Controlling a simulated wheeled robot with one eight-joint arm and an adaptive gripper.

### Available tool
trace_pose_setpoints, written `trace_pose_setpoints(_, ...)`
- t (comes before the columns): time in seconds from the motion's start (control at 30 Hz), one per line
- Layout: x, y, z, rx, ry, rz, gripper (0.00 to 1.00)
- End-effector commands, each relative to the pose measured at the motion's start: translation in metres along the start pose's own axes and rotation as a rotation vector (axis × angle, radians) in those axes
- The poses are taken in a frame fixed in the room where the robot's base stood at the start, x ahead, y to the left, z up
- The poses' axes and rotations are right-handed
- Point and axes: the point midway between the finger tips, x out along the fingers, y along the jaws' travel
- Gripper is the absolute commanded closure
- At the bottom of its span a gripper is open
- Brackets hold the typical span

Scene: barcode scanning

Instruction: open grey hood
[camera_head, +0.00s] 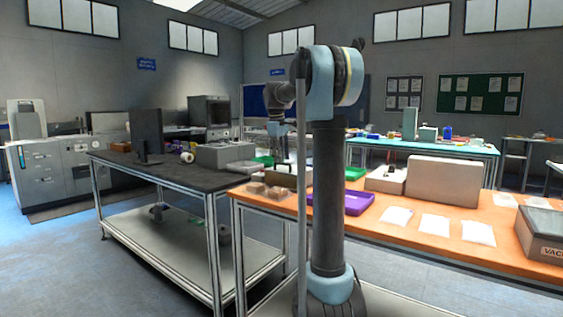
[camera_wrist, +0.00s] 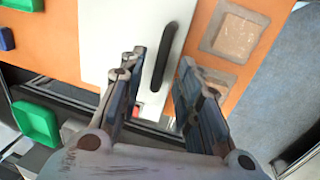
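In the wrist view a pale grey-white panel (camera_wrist: 112,45), which looks like the hood, lies on the orange table. A long black handle (camera_wrist: 165,55) stands on it. My gripper (camera_wrist: 161,62) is open, and the handle shows between its two fingers. I cannot tell whether either finger touches it. The panel's lower part is hidden behind the left finger, and no raised edge shows. In the head view my gripper (camera_head: 279,150) hangs at the left end of the orange table.
Brown parcels (camera_wrist: 235,36) lie right of the panel. Green bins (camera_wrist: 37,122) and a blue bin (camera_wrist: 4,38) are at left. In the head view a purple tray (camera_head: 355,202), a grey box (camera_head: 443,181) and white packets (camera_head: 434,223) occupy the orange table (camera_head: 395,237).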

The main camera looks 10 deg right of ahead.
Motion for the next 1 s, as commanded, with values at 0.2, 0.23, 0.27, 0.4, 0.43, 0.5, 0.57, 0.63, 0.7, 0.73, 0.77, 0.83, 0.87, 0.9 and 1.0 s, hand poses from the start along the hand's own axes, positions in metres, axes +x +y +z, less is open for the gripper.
trace_pose_setpoints(0.2,0.016,0.0,0.0,0.001,0.0,0.0,0.69)
trace_pose_setpoints(0.23,0.017,0.0,0.0,0.001,0.0,0.0,0.69)
trace_pose_setpoints(0.27,0.017,0.0,0.0,0.001,0.0,0.0,0.69)
trace_pose_setpoints(0.4,0.018,0.0,0.0,0.0,0.0,0.0,0.69)
trace_pose_setpoints(0.43,0.018,0.0,0.0,0.0,0.0,0.0,0.69)
trace_pose_setpoints(0.5,0.018,0.0,0.0,0.0,0.0,0.0,0.69)
trace_pose_setpoints(0.57,0.018,0.0,0.0,0.0,0.0,0.0,0.78)
trace_pose_setpoints(0.63,0.018,0.0,0.0,0.0,0.0,0.0,0.94)
trace_pose_setpoints(0.7,0.018,0.0,0.0,0.0,0.0,0.0,1.0)
trace_pose_setpoints(0.73,0.018,0.0,0.0,0.0,0.0,0.0,1.0)
trace_pose_setpoints(0.77,0.018,0.0,0.0,0.0,0.0,0.0,1.0)
trace_pose_setpoints(0.83,0.018,0.0,0.0,0.0,0.0,0.0,1.0)
trace_pose_setpoints(0.87,0.018,0.0,0.0,0.0,0.0,0.0,1.0)
trace_pose_setpoints(0.9,0.017,0.0,0.0,0.0,0.0,-0.001,1.0)
trace_pose_setpoints(1.0,0.016,0.0,-0.002,-0.002,0.001,-0.011,1.0)
